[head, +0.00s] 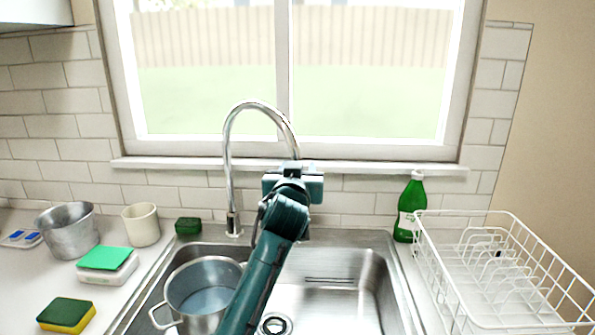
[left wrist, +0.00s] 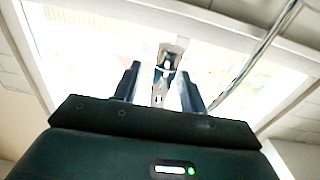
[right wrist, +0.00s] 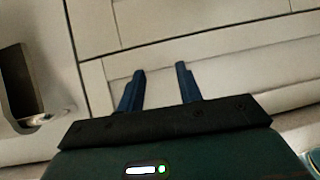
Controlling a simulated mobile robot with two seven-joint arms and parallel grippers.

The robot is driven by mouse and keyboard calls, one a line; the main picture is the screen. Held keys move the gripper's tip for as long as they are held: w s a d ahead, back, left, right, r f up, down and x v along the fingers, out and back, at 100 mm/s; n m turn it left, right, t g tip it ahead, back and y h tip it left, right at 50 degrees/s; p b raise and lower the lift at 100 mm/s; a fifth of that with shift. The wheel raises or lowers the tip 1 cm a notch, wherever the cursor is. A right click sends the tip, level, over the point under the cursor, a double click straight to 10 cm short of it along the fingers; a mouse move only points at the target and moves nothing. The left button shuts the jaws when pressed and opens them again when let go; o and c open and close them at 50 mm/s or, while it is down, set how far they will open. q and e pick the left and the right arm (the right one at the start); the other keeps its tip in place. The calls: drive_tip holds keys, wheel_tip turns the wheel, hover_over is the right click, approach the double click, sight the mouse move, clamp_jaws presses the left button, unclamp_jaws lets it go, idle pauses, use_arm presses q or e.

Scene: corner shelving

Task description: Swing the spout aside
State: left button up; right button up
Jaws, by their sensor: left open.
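The chrome faucet spout (head: 262,104) rises behind the sink and arches to the right in the head view. Its outlet end is hidden behind my left gripper (head: 294,183). In the left wrist view, the spout's end (left wrist: 167,62) shows between the two spread fingers of my left gripper (left wrist: 161,72), with gaps on both sides. The curved spout tube runs down at the right there. My left gripper is open. My right gripper (right wrist: 160,70) shows only in its own wrist view, its fingers apart and empty before pale cabinet fronts (right wrist: 225,40).
A metal pot (head: 178,302) stands in the sink's left side; the right basin (head: 345,290) looks clear apart from its drain. A green bottle (head: 410,205) and white dish rack (head: 470,265) stand right. A beige cup (head: 141,225), metal bowl (head: 68,235) and sponges stand left.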

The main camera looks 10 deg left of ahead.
use_arm(q)
drive_tip(key=shift+s, duration=0.1)
drive_tip(key=s+d+b, duration=0.1)
drive_tip(key=s+b, duration=0.1)
drive_tip(key=s, duration=1.1)
drive_tip(key=shift+d, duration=0.4)
drive_tip(key=shift+w, duration=0.1)
